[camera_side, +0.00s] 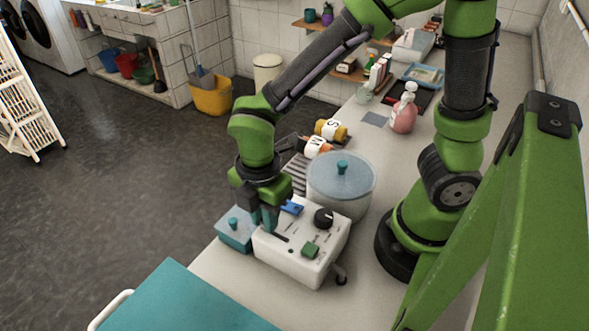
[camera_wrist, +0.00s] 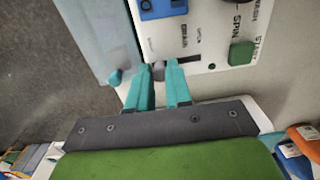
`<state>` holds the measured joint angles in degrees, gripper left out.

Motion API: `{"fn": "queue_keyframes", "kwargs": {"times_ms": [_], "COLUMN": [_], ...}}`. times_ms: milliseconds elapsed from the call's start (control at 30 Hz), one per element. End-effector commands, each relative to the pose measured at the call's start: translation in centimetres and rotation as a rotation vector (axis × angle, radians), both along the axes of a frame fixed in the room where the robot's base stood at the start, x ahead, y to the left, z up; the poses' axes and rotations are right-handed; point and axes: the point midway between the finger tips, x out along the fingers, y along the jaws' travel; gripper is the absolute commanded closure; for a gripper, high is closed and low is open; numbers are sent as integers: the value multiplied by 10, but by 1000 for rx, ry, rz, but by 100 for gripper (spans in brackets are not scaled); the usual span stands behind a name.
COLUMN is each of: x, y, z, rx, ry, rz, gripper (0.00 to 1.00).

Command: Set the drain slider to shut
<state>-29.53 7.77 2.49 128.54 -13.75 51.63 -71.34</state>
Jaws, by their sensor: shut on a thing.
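The white control box (camera_side: 300,262) stands on the counter and also fills the top of the wrist view (camera_wrist: 212,22). Its drain slider has a small grey knob (camera_wrist: 158,73) at the left end of a dark slot (camera_wrist: 188,60) in the wrist view. The slot runs on to the right of the knob. My gripper (camera_wrist: 160,70) points down at the box, its teal fingers shut on the slider knob, one on each side. In the side view my gripper (camera_side: 262,222) hides the knob. The end labels by the slot are too small to read.
The panel also bears a blue switch (camera_side: 291,208), a black dial (camera_side: 323,217) and a green button (camera_side: 310,250). A blue-lidded pot (camera_side: 341,178) stands behind the box. A small teal-lidded container (camera_side: 235,232) sits close on the left. A soap bottle (camera_side: 404,112) stands farther back.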

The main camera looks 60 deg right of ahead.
Motion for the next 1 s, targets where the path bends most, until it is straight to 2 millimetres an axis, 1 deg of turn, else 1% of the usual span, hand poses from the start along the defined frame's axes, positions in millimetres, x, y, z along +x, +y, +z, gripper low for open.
{"fn": "queue_keyframes", "kwargs": {"times_ms": [33,67,200,233,500,633,767,1000], "x": [7,7,6,6,4,5,5,5], "y": [1,1,0,0,0,1,1,0], "z": [2,2,2,1,2,10,33,93], "rx": [5,5,5,4,3,4,7,7], "ry": [-21,-21,-20,-19,-14,-16,-20,-22], "rz": [5,5,4,4,3,3,2,3], "gripper": [100,78,56,55,55,55,55,55]}}
